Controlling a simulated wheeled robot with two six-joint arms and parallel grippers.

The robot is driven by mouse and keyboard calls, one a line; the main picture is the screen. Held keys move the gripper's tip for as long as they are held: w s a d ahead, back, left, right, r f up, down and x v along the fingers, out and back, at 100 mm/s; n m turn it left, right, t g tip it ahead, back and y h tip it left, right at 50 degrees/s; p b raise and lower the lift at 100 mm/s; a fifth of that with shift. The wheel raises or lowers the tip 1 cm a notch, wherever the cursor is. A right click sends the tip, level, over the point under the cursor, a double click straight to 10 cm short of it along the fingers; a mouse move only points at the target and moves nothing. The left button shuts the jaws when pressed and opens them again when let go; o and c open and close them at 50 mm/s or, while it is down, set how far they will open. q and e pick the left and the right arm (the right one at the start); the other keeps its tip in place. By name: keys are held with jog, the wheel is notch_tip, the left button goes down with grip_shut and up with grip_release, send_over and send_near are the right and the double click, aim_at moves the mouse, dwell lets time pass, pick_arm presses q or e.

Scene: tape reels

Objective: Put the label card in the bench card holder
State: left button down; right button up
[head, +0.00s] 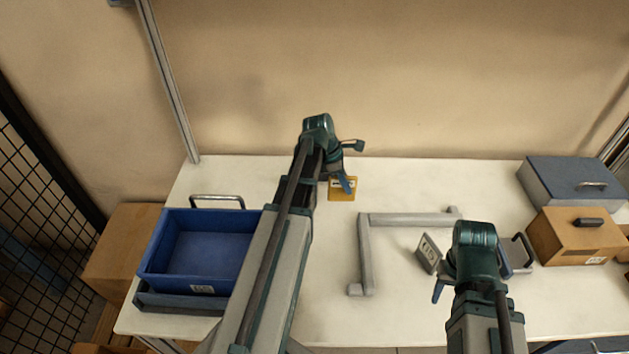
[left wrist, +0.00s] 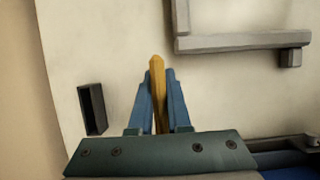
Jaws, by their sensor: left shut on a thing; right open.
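The label card is a yellow card with a white printed patch (head: 343,193). My left gripper (head: 347,184) is shut on it, above the back middle of the bench. In the left wrist view the card (left wrist: 157,90) shows edge-on between the two blue fingers. A small dark slotted block (left wrist: 92,109), which looks like the card holder, stands on the bench left of the fingers there, apart from the card. I cannot make it out in the head view, where my left arm may hide it. My right gripper (head: 470,282) is open and empty over the right front.
A blue bin (head: 205,286) stands at the left. A grey angled frame (head: 366,260) lies mid-bench. A small grey labelled plate (head: 428,253) is beside my right gripper. A brown box (head: 570,240) and a blue-lidded box (head: 575,180) stand at the right. A wall bounds the back.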

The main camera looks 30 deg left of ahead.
pick_arm(q)
jog(key=w+a+f+b, duration=0.1)
jog(key=w+a, duration=0.2)
jog(key=a, duration=0.1)
jog(key=w+a+f+b, duration=0.2)
jog(key=w+a, duration=0.2)
jog(key=w+a+f+b, duration=0.2)
jog(key=w+a, duration=0.1)
jog(key=a, duration=0.1)
jog(key=shift+w, duration=0.4)
pick_arm(e)
notch_tip(320, 180, down, 5)
jog(key=shift+w+f, duration=0.1)
pick_arm(q)
jog(key=shift+f, duration=0.1)
pick_arm(e)
jog(key=shift+d, duration=0.1)
pick_arm(q)
jog(key=shift+f, duration=0.15)
pick_arm(e)
jog(key=shift+f, duration=0.15)
pick_arm(q)
jog(key=c, duration=0.9)
grip_release()
jog(key=shift+o, duration=0.2)
